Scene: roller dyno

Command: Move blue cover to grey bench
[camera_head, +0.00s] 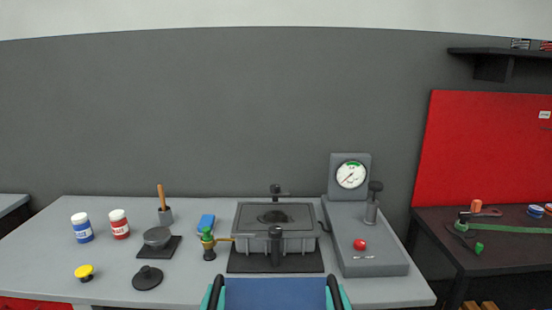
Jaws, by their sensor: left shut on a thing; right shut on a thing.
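The blue cover (275,295) is a flat blue panel at the bottom middle of the head view, cut off by the lower edge. My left gripper (216,292) is shut on its left side, and my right gripper (335,292) is shut on its right side. Only the tips of both grippers show. The grey bench (190,284) spreads across the middle of the view, and the cover appears in front of its near edge. I cannot tell the cover's height or whether it touches the bench.
A grey lidded box (247,241) stands on a dark mat just beyond the cover. A gauge stand (367,249) with a red button is to its right. Bottles, a black disc (147,278) and a yellow-capped item (84,272) are left. A dark table (500,251) is far right.

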